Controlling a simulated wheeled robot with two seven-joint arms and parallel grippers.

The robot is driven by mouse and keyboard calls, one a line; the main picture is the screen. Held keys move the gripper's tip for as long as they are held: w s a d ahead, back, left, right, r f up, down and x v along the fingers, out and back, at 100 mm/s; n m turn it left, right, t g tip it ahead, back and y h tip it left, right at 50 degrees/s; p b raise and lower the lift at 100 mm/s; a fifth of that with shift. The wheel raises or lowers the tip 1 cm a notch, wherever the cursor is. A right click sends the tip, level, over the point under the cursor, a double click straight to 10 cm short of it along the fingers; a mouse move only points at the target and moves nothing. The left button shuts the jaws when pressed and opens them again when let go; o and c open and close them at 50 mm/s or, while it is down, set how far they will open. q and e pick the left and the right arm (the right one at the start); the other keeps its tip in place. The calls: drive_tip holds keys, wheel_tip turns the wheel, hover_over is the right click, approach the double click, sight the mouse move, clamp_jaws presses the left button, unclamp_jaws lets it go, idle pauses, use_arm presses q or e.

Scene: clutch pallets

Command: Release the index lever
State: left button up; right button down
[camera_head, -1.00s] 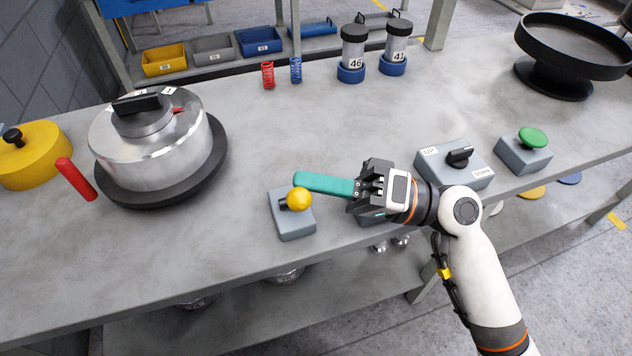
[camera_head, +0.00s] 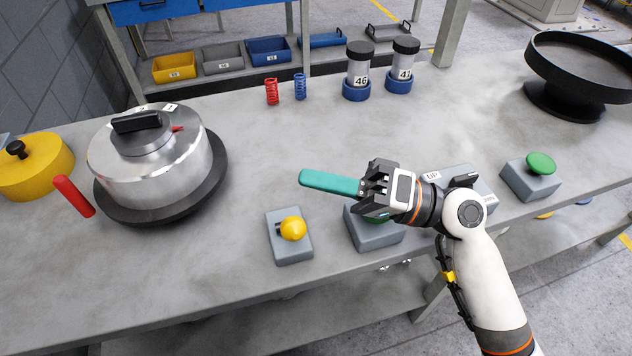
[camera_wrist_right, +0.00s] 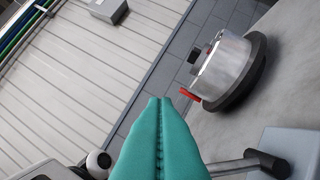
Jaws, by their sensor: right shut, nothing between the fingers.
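A small grey box (camera_head: 290,250) near the front edge of the table carries a short lever with a yellow ball knob (camera_head: 292,229); this looks like the index lever. My right gripper (camera_head: 303,178) has long teal fingers pressed together, with nothing between them. Its tips point left and show above the knob in the head view, apart from it. In the right wrist view the shut fingers (camera_wrist_right: 160,104) fill the lower middle. A metal rod (camera_wrist_right: 232,167) runs behind them from a grey box on the right. My left gripper is not in view.
A silver pot (camera_head: 150,165) with a red handle (camera_head: 74,196) stands on a black disc at the left. Another grey box (camera_head: 375,235) sits under my right gripper, partly hidden. A green button box (camera_head: 530,180) is at the right.

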drive_tip(key=v, duration=0.2)
drive_tip(key=b+v, duration=0.1)
drive_tip(key=v, duration=0.4)
drive_tip(key=shift+s+d+b, duration=0.3)
drive_tip(key=shift+s+b, duration=0.05)
drive_tip(key=shift+b, duration=0.05)
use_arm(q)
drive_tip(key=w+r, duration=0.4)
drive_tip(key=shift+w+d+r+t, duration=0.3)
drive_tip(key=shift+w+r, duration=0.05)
use_arm(e)
drive_tip(key=shift+d, duration=0.25)
